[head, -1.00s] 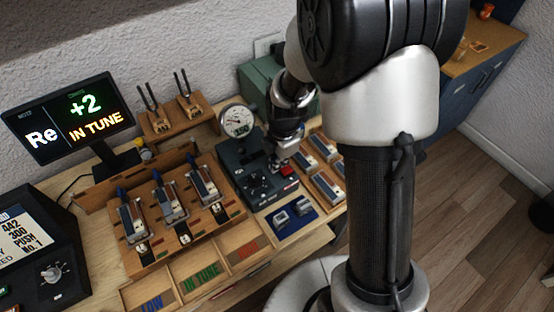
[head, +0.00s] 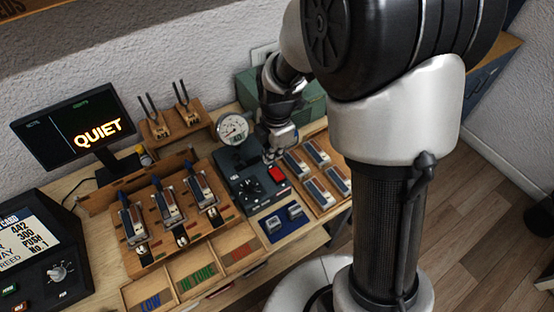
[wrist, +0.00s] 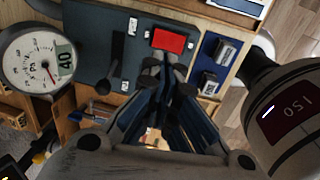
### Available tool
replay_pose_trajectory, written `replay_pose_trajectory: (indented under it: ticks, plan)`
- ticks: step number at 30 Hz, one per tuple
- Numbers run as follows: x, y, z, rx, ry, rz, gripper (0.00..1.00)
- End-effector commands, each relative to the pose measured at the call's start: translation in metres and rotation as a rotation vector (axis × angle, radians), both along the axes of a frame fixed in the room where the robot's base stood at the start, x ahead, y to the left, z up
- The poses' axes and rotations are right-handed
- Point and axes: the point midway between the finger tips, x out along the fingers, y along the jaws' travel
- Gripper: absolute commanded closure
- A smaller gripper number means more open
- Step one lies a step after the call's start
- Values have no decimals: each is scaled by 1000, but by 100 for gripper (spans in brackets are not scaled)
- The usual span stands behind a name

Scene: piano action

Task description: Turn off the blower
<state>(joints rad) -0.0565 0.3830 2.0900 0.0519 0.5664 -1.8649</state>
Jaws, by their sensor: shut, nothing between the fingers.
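The blower is a dark blue-grey box (head: 236,166) on the bench, with a round white gauge (head: 232,127) at its back. Its red switch (head: 278,173) is on the right of its top, and a black knob (head: 252,187) is to the left. My gripper (head: 271,157) is just behind the switch. In the wrist view the gripper (wrist: 165,70) has its fingertips together and empty, close to the red switch (wrist: 169,40). I cannot tell whether they touch it. The gauge (wrist: 38,60) shows at left. The monitor (head: 75,125) reads QUIET.
A wooden rack of reeds (head: 165,215) stands left of the blower. A blue tray with two metal blocks (head: 283,220) lies in front, and a wooden tray of reeds (head: 318,170) lies to the right. Tuning forks (head: 168,122) stand behind. A green box (head: 310,100) is at the back.

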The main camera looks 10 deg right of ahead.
Motion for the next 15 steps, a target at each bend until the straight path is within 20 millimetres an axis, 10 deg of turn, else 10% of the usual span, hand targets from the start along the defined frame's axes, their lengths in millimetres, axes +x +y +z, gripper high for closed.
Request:
replay_pose_trajectory:
  ticks: [15]
  plan:
    - [3,1,56,0,0,1,100]
